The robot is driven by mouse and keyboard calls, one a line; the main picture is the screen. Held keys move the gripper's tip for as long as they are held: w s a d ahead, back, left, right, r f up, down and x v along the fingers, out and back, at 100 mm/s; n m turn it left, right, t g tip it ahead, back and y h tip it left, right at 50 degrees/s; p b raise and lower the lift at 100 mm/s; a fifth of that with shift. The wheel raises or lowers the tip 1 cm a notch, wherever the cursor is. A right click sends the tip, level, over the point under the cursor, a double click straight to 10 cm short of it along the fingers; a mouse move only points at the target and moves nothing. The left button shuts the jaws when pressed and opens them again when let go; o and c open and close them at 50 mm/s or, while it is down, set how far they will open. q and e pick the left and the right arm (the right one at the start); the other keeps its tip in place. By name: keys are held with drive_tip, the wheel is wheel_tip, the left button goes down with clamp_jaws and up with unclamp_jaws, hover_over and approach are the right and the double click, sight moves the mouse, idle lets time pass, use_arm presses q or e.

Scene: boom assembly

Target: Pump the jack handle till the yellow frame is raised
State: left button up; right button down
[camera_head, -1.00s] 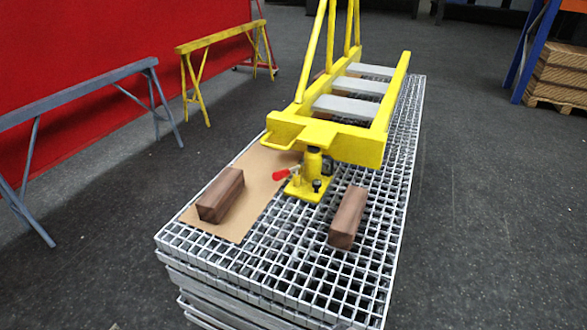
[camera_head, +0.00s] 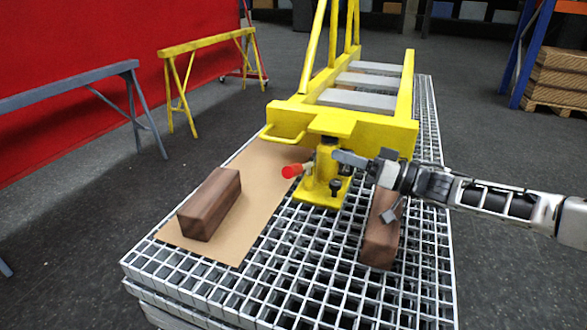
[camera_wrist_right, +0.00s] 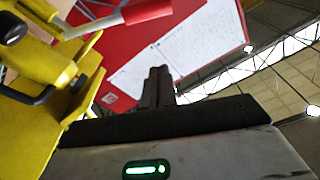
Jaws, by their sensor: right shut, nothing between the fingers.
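The yellow frame (camera_head: 400,133) lies over the grating, its near crossbeam above the yellow bottle jack (camera_head: 322,183). The jack stands upright on the grating. Its handle ends in a red grip (camera_head: 292,170), pointing left of the jack. In the right wrist view the red grip (camera_wrist_right: 147,11) is at the top, on a grey rod. My right gripper (camera_head: 345,158) comes in from the right, with its fingertips beside the jack's upper part. Its fingers (camera_wrist_right: 160,75) are together and empty, apart from the grip. My left gripper is in neither current view.
One brown wooden block (camera_head: 210,204) lies on the cardboard sheet (camera_head: 262,208). Another brown block (camera_head: 382,235) lies right of the jack, partly hidden by my right arm. The grating stack's front (camera_head: 290,285) is clear. A yellow trestle (camera_head: 205,45) stands at left.

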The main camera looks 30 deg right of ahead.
use_arm(q)
drive_tip(key=shift+s, duration=0.15)
use_arm(e)
drive_tip(key=shift+s+r, duration=0.1)
drive_tip(key=shift+s, duration=0.1)
drive_tip(key=r, duration=0.1)
hover_over(301, 167)
drive_tip(key=shift+r+b, duration=0.15)
drive_tip(key=shift+b, duration=0.3)
use_arm(q)
drive_tip(key=shift+d+r+t+h+b, duration=0.2)
drive_tip(key=shift+r+t+b, duration=0.1)
drive_tip(key=shift+r+b, duration=0.1)
drive_tip(key=shift+d+r+t+h+b, duration=0.2)
drive_tip(key=shift+r+t+b, duration=0.1)
drive_tip(key=shift+r, duration=0.1)
use_arm(e)
drive_tip(key=shift+s+a+f, duration=0.1)
drive_tip(key=shift+s+f, duration=0.2)
drive_tip(key=shift+f, duration=0.3)
drive_tip(key=shift+s+a+f, duration=0.15)
drive_tip(key=shift+s+f, duration=0.2)
drive_tip(key=shift+f, duration=0.25)
drive_tip(key=shift+s+a+f, duration=0.1)
drive_tip(key=shift+s+f, duration=0.2)
drive_tip(key=shift+f, duration=0.3)
